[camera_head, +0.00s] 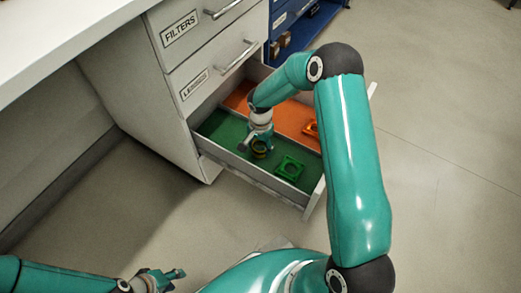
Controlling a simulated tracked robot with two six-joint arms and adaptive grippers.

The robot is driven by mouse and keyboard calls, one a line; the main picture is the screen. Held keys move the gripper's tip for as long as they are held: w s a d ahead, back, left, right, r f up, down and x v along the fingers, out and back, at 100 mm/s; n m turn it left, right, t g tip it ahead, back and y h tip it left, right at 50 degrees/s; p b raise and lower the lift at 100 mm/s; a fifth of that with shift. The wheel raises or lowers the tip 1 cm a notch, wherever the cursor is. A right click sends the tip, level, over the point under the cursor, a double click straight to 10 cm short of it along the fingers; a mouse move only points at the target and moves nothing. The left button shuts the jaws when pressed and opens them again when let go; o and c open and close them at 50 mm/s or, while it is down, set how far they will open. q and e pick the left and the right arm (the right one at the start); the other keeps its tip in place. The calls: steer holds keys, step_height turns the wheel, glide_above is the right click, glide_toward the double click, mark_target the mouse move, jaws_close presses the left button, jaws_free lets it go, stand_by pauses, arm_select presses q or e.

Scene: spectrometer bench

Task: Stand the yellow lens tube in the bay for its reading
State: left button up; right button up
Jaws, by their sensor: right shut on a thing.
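My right gripper (258,139) points down into the open drawer, in its green-lined part. It is shut on a small round, dark yellow piece (260,150), which looks like the yellow lens tube. The fingers hide part of it, and I cannot tell whether it still touches the drawer floor. My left gripper (174,279) is low at the bottom left, away from the drawer, with its fingers apart and empty. No bay for a reading can be made out.
The drawer (250,178) has a green section and an orange section (290,117). A green square holder (289,168) lies in the green part, an orange piece (311,129) in the orange part. A white worktop (60,35) overhangs at left. The floor (440,130) at right is clear.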

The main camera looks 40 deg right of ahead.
mark_target(260, 147)
steer(key=shift+f, duration=0.95)
steer(key=shift+f+b, duration=0.2)
steer(key=shift+b, duration=0.15)
steer(key=o, duration=1.3)
steer(key=shift+r, duration=0.1)
steer(key=shift+r+p, duration=0.25)
steer(key=shift+p, duration=0.1)
step_height(260, 147, up, 12)
steer(key=p, duration=0.3)
steer(key=shift+f+p, duration=0.1)
steer(key=shift+p, duration=0.2)
